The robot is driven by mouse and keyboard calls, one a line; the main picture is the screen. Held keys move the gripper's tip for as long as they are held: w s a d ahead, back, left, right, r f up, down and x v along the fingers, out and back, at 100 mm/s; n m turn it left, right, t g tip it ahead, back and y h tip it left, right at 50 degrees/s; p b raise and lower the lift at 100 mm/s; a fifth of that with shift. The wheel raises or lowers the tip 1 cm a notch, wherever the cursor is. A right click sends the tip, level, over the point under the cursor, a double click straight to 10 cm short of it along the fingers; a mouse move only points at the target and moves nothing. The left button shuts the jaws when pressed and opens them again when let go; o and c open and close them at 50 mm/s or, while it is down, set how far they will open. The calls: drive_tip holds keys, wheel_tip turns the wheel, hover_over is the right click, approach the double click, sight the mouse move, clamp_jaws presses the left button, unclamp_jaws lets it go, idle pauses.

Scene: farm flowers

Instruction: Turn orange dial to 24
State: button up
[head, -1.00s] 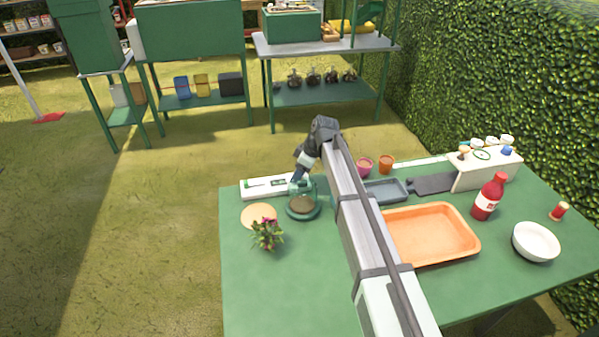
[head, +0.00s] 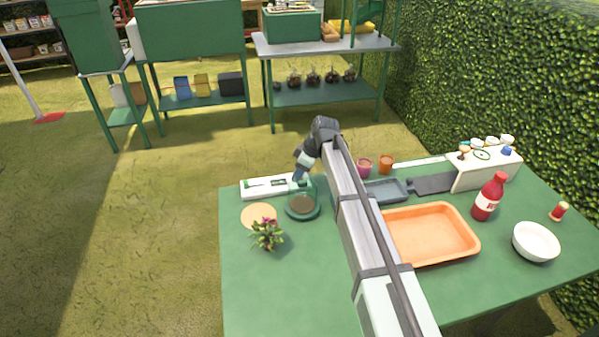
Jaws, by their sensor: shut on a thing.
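A long white panel (head: 262,187) with a small dark display and a green mark lies at the far left of the green table. My gripper (head: 301,185) points down at the right end of this panel and is shut. The orange dial itself cannot be made out; the fingers cover that end of the panel, where they are closed on it. The number on the display is too small to read.
A green-rimmed bowl of soil (head: 302,206) stands just in front of my gripper. A flowering plant (head: 267,234) and a round tan mat (head: 258,215) are to its left. An orange tray (head: 436,262) and a red bottle (head: 489,197) stand right. The table's front left is clear.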

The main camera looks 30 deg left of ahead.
drive_tip(key=shift+m, duration=0.3)
drive_tip(key=m+t, duration=0.1)
drive_tip(key=m, duration=0.1)
drive_tip(key=shift+s+m, duration=0.15)
drive_tip(key=shift+m, duration=0.25)
drive_tip(key=shift+m+t, duration=0.9)
drive_tip(key=shift+m, duration=1)
drive_tip(key=o, duration=1)
drive_tip(key=v, duration=1.4)
drive_tip(key=shift+a, duration=0.2)
